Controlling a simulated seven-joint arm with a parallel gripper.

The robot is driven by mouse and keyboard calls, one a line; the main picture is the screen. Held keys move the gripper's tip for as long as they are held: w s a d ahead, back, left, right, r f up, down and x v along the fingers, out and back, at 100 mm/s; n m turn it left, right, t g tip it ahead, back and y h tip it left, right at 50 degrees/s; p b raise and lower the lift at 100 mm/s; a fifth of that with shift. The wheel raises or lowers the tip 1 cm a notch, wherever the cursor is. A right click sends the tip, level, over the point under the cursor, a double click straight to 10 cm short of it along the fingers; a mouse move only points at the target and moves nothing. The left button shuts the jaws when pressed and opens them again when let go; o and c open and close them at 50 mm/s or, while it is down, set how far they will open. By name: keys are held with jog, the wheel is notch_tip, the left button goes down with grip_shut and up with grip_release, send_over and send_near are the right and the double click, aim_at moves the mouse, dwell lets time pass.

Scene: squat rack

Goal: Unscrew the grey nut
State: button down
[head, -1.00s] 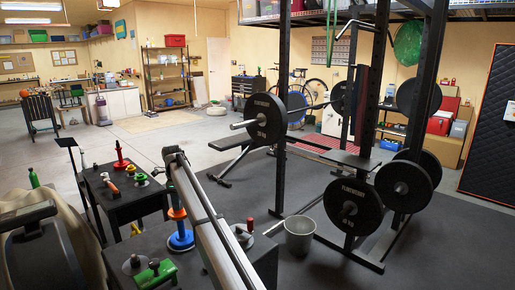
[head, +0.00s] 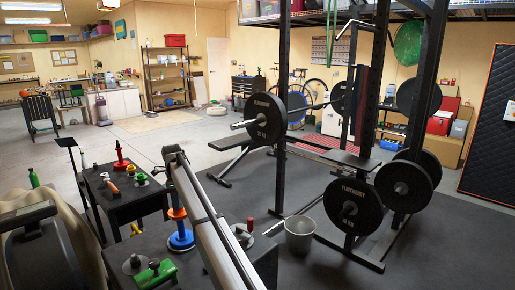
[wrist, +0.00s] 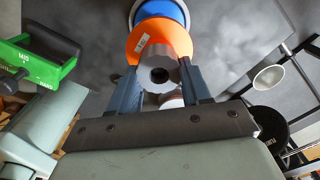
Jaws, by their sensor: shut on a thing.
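The grey nut (wrist: 172,70) shows end-on in the wrist view, with a dark hole in its middle. It sits at the centre of an orange disc (wrist: 136,45), with a blue disc (wrist: 160,11) beyond. My gripper (wrist: 159,74) has its two fingers on opposite sides of the nut and is shut on it. In the head view, the blue disc (head: 181,243) rests on the near black table and the orange disc (head: 177,213) is above it. My arm partly covers that stack there, and I cannot make out the nut or the fingertips.
A bucket (head: 299,236) and loaded squat rack stand to the right.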

jog(key=shift+r, duration=0.55)
dwell(0.4)
jog(key=shift+r, duration=1.4)
